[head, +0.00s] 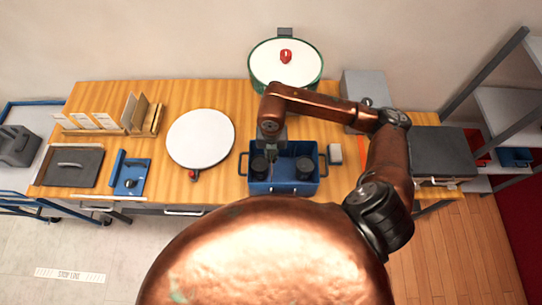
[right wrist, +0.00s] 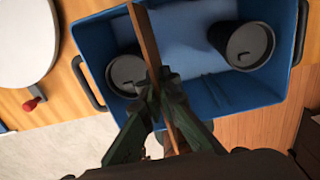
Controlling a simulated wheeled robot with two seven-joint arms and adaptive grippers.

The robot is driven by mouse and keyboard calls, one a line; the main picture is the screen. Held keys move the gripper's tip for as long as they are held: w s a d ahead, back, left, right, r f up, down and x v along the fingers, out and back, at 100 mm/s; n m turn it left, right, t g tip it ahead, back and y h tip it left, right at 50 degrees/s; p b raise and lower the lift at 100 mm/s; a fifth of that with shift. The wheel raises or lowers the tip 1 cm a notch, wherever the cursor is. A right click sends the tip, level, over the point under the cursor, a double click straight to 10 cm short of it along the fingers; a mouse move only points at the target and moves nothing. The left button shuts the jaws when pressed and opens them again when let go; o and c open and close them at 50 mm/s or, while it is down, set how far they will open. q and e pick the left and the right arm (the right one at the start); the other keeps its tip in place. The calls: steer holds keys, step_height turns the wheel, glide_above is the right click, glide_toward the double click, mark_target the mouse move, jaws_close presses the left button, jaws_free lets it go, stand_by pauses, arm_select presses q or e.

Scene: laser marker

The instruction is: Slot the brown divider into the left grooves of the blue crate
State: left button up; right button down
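The blue crate (head: 285,188) stands on the wooden table, and its inside fills much of the right wrist view (right wrist: 235,95). Two dark lidded cups stand in it, a left cup (right wrist: 126,72) and a right cup (right wrist: 248,46). My right gripper (right wrist: 162,82) is shut on the brown divider (right wrist: 146,36), a thin board seen nearly edge-on. The divider is over the crate, between the cups in the wrist view and partly covering the left one. I cannot tell whether its lower edge is in any groove. In the head view my right gripper (head: 272,155) points down over the crate's left half. My left gripper is not in view.
A white round plate (head: 200,138) with a red knob lies left of the crate. A wooden rack (head: 152,120) with upright boards stands further left. A green-rimmed round pot (head: 287,65) is behind. A small grey block (head: 335,153) sits right of the crate.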

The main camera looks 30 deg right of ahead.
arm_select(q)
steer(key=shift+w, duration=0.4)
arm_select(e)
steer(key=c, duration=2.7)
jaws_free()
steer(key=o, duration=0.6)
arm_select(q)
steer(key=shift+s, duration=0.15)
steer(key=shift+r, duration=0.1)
arm_select(e)
steer(key=shift+r, duration=0.15)
steer(key=shift+r+p, duration=0.85)
steer(key=shift+r, duration=0.35)
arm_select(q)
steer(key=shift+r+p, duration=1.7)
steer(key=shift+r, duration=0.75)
arm_select(e)
steer(key=shift+r, duration=3.2)
